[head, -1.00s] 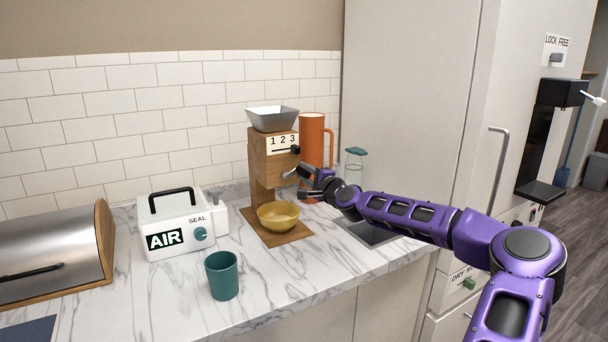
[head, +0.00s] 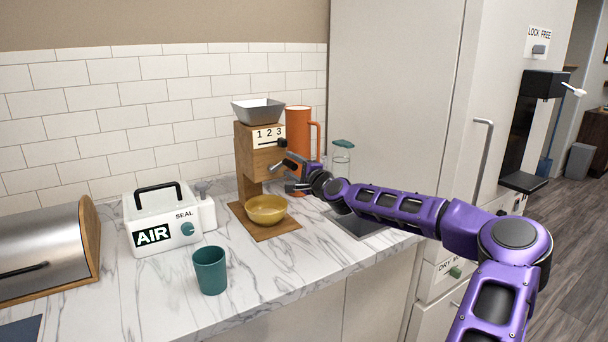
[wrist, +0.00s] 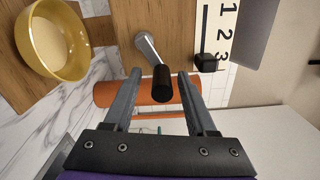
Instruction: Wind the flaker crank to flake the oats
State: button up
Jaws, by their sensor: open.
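The wooden flaker (head: 243,158) stands on the counter with a grey hopper (head: 258,110) on top and a "1 2 3" scale on its face. A yellow bowl (head: 266,209) sits on its base under the body; the wrist view shows something pale inside the bowl (wrist: 48,62). The flaker crank has a grey arm (wrist: 147,48) and a black knob (wrist: 162,85). My gripper (wrist: 159,73) is open, with one finger on each side of the knob and gaps visible on both sides. In the head view, the fingers and crank overlap and are hard to separate.
An orange pitcher (head: 298,127) and a green-lidded jar (head: 343,158) stand behind my gripper. A white AIR sealer (head: 160,220), a teal cup (head: 211,270) and a bread box (head: 40,250) are at the left. A tall cabinet (head: 390,85) rises at the right.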

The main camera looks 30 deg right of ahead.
jog(key=s, duration=1.6)
jog(key=shift+s+d, duration=0.25)
jog(key=shift+s, duration=0.15)
